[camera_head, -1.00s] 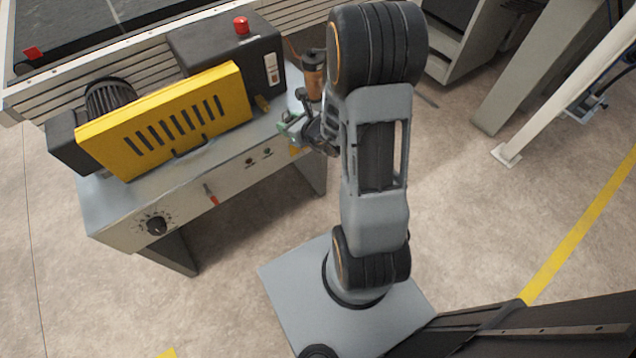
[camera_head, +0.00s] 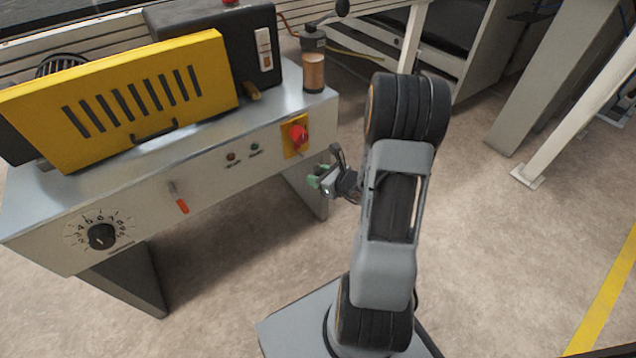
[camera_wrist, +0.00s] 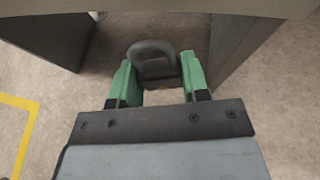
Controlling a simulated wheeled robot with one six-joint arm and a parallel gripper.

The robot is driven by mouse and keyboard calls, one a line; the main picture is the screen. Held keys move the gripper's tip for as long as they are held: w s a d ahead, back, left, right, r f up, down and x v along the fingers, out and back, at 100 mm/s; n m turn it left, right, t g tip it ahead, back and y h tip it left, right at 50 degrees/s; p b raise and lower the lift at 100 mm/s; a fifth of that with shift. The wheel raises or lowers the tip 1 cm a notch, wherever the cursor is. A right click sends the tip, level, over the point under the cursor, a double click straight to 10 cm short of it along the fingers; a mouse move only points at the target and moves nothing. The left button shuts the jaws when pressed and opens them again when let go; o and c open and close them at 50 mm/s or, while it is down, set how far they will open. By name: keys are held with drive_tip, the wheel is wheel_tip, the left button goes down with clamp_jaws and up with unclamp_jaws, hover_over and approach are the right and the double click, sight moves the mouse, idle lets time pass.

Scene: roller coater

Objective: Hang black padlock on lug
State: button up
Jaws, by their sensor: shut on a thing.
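My gripper (camera_head: 322,180) has green fingers and is in the air off the right front of the machine bench. It is below and to the right of the red switch on a yellow plate (camera_head: 296,138). In the wrist view my gripper (camera_wrist: 160,80) is shut on the black padlock (camera_wrist: 151,50), its body between the fingers. The shackle arch points away from the gripper and looks dark grey. In the head view the padlock is too small to make out. I cannot clearly tell which part is the lug; a small yellow tab (camera_head: 252,93) sits beside the black housing.
Bench legs frame the padlock in the wrist view.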

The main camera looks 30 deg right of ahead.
drive_tip(key=shift+w+a+f, duration=0.15)
drive_tip(key=shift+w, duration=1.15)
drive_tip(key=shift+w+a+f, duration=0.15)
drive_tip(key=shift+w, duration=1.1)
drive_tip(key=shift+w+a+f, duration=0.15)
drive_tip(key=shift+w, duration=1.15)
drive_tip(key=shift+w+f+b, duration=0.3)
drive_tip(key=shift+w+b, duration=0.05)
drive_tip(key=shift+b, duration=0.3)
drive_tip(key=shift+f, duration=0.1)
drive_tip(key=shift+a+b, duration=0.15)
drive_tip(key=shift+b, duration=0.15)
drive_tip(key=o, duration=1)
drive_tip(key=shift+c, duration=0.3)
drive_tip(key=shift+o, duration=0.6)
drive_tip(key=shift+s+d+p, duration=0.35)
drive_tip(key=shift+s+p, duration=0.1)
drive_tip(key=p, duration=0.4)
approach(296, 161)
drive_tip(key=v, duration=0.7)
drive_tip(key=shift+s, duration=0.3)
